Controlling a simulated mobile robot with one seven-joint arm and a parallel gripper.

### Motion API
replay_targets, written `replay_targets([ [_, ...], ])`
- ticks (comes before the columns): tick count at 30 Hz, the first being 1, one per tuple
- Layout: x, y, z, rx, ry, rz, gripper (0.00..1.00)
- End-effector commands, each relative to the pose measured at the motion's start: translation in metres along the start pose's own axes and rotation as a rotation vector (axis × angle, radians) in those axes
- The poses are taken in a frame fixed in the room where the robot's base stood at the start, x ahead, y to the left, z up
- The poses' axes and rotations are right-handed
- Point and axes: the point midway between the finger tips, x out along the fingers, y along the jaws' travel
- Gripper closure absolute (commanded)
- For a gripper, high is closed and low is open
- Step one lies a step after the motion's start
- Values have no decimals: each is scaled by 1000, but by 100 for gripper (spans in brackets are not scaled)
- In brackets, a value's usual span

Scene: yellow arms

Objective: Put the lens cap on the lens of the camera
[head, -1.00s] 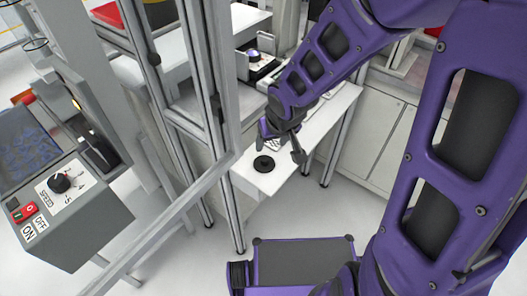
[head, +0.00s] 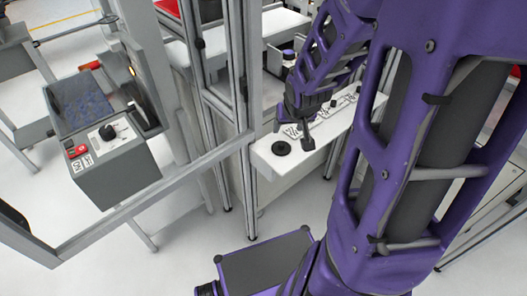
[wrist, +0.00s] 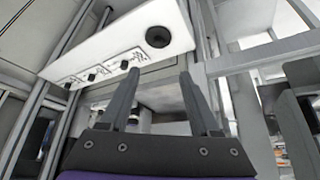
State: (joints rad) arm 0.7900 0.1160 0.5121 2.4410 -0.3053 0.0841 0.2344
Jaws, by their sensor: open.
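A round black disc, seemingly the lens cap (head: 281,147), lies flat near the front end of a narrow white shelf (head: 272,164). In the wrist view the disc (wrist: 158,37) shows beyond the fingertips. My gripper (head: 293,133) is open and empty, close to the disc but not around it. Its two spread fingers show in the wrist view (wrist: 160,75). I cannot make out the camera for certain. A small dark device with a pale top (head: 288,56) stands behind the shelf, partly hidden by my arm.
Black knobs and printed markings (head: 331,103) line the shelf beyond the disc. A grey metal frame post (head: 244,120) stands close left of the shelf. A grey machine with a speed dial (head: 118,160) is at the left. Floor is free in front of the shelf.

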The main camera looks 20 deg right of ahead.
Motion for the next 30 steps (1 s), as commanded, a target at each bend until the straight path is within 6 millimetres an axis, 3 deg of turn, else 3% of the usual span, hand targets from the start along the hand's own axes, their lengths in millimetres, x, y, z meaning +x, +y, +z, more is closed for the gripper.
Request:
replay_targets([
  [19, 27, 2, 1, 2, 0, 3, 37],
  [21, 51, 3, 4, 5, -1, 2, 37],
  [30, 108, 4, 2, 5, -1, 4, 37],
])
